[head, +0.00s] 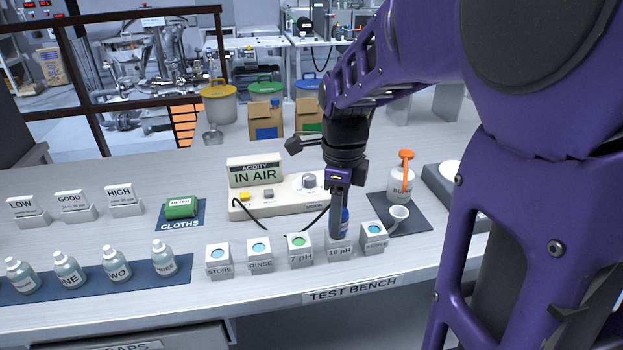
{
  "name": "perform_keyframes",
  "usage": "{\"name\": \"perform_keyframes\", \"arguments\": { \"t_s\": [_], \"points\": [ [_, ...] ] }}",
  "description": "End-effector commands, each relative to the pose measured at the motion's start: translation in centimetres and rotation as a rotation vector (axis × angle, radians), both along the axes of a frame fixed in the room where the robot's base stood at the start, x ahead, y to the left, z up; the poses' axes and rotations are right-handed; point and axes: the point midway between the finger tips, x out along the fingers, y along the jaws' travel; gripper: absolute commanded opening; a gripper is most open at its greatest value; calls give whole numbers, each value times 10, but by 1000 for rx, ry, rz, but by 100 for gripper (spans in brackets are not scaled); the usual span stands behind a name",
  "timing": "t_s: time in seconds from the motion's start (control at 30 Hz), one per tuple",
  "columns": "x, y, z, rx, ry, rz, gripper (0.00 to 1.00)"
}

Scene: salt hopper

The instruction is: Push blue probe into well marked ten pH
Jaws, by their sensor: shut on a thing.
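My gripper (339,232) is shut on the blue probe (345,221). Only a strip of blue shows beside the fingers. It stands over the cube marked 10 pH (339,252), whose well is hidden behind the fingers, so I cannot tell whether the probe tip is inside it. The meter (270,205) behind reads "IN AIR" on its acidity display (255,174). A black cable runs from the meter toward the probe.
Cubes marked STORE (218,268), RINSE (260,265) and 7 pH (300,257) stand left of the 10 pH cube; another cube (374,243) stands close on its right. Bottles (164,262) stand left.

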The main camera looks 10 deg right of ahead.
Motion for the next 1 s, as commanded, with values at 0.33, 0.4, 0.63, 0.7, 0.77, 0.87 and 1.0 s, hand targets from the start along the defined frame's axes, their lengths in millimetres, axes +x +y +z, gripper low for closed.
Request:
{"name": "perform_keyframes", "arguments": {
  "t_s": [0.33, 0.4, 0.63, 0.7, 0.77, 0.87, 1.0],
  "points": [
    [0, 0, -8, 0, 0, 0, 0],
    [0, 0, -9, 0, 1, 0, 0],
    [0, 0, -14, 0, 1, 0, 0],
    [0, 0, -13, 0, 1, 0, 0],
    [0, 0, -13, 0, 1, 0, 48],
    [0, 0, -13, 0, 1, 0, 66],
    [0, 0, -13, 0, 1, 0, 78]
  ]
}}
